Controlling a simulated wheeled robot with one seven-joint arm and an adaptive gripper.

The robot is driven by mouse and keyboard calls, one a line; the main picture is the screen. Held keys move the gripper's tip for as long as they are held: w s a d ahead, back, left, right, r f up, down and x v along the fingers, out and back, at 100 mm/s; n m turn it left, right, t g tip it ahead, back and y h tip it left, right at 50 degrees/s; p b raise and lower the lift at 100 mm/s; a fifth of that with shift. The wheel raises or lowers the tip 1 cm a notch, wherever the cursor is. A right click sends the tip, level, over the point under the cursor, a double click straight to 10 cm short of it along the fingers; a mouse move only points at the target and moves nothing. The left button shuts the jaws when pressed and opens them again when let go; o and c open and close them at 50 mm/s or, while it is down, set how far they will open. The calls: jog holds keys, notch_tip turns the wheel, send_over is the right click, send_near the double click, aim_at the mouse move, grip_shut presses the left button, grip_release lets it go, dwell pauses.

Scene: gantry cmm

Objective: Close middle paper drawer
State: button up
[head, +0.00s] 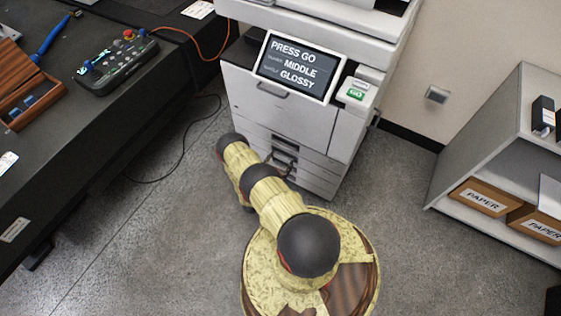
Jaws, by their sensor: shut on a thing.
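The white printer (290,115) stands at top centre, with a stack of paper drawers (318,172) low on its front. The dark handles sit near the middle of the drawer fronts. My gripper (279,160) is small and partly hidden behind my arm, down at these handles. It appears shut on the middle paper drawer's handle (285,151). The drawer fronts look nearly flush; I cannot tell how far the middle one stands out. The printer screen (294,67) reads "PRESS GO", "MIDDLE" and "GLOSSY". A green GO button (355,94) is right of it.
A dark workbench (110,110) runs along the left, with a control box (115,68) and a wooden case (25,85). A cable (185,140) lies on the floor beside it. A grey shelf (478,135) with paper boxes (480,198) stands right. Floor between printer and shelf is clear.

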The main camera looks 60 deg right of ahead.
jog(key=shift+s+d, duration=0.1)
jog(key=shift+s, duration=0.05)
jog(key=c, duration=0.8)
jog(key=o, duration=0.5)
jog(key=shift+w+d+r, duration=0.1)
jog(key=shift+d, duration=0.5)
jog(key=shift+w+d+r, duration=0.1)
jog(key=shift+d, duration=0.45)
jog(key=shift+c, duration=0.2)
jog(key=shift+o, duration=1.2)
jog(key=shift+d+f, duration=0.1)
jog(key=shift+d, duration=0.2)
jog(key=o, duration=1.1)
jog(key=shift+w+a, duration=0.1)
jog(key=shift+a, duration=0.05)
jog(key=shift+c, duration=0.4)
jog(key=s+a, duration=0.1)
jog(key=a, duration=1.1)
jog(key=shift+s+f, duration=0.15)
jog(key=shift+s, duration=0.2)
jog(key=shift+a, duration=0.1)
jog(key=shift+w+a, duration=0.1)
